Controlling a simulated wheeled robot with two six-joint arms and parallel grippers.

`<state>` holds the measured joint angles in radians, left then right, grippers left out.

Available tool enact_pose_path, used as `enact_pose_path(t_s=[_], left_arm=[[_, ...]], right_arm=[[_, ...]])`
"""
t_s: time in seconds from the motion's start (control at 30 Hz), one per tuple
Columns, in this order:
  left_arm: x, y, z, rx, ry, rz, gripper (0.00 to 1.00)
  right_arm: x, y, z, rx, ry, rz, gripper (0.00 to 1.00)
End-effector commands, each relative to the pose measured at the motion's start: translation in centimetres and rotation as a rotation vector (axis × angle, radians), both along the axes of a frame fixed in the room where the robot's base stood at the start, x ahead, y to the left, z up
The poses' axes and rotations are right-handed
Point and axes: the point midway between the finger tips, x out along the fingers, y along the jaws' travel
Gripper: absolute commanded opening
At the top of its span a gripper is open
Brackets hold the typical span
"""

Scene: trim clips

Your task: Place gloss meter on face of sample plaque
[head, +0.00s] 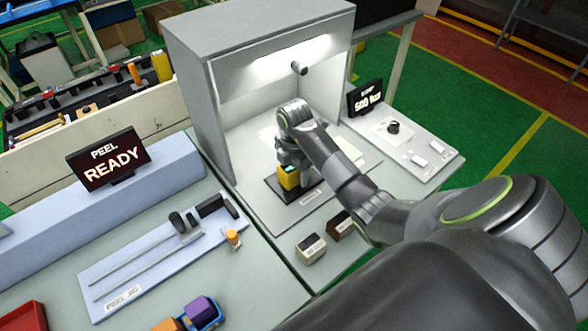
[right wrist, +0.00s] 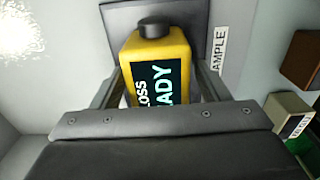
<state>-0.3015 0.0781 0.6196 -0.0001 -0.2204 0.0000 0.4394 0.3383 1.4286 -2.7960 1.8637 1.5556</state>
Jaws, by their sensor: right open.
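The yellow gloss meter (head: 288,181) stands inside the grey light booth, on the dark sample plaque (head: 309,194). In the right wrist view the meter (right wrist: 174,46) has a black knob on top and a screen partly reading "READY". The dark plaque (right wrist: 193,12) shows behind it, beside a label partly reading "SAMPLE". My right gripper (head: 290,164) is over the meter. In the right wrist view its open fingers (right wrist: 158,88) stand on both sides of the meter; contact is not clear. The gripper body hides the meter's lower part. My left gripper is not in view.
The booth (head: 199,108) has walls and a roof around my right arm. A cream block (head: 310,249) and a brown block (head: 340,224) lie at its front. A peel jig (head: 150,262) is at left, and a white board (head: 418,150) with a "500" display is at right.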

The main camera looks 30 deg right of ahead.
Motion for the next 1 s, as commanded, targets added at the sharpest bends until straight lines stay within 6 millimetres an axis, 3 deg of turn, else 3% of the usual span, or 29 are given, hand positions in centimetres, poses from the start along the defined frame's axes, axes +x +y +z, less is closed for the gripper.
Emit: enact_pose_path(t_s=[0.13,0.23,0.5,0.8,1.0], left_arm=[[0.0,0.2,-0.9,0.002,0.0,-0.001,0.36],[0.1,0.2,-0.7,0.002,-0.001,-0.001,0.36],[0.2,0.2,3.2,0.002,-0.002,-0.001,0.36],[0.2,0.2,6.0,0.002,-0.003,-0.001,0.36],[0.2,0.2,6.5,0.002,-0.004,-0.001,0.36]], right_arm=[[0.2,-0.1,2.1,-0.002,-0.007,0.001,0.69],[0.2,-0.1,4.8,-0.002,-0.008,0.001,0.69],[0.0,0.0,8.7,0.0,-0.001,0.0,0.69],[0.1,0.0,11.4,0.0,-0.001,0.0,0.69],[0.1,0.0,12.0,0.0,-0.001,0.0,0.69]])
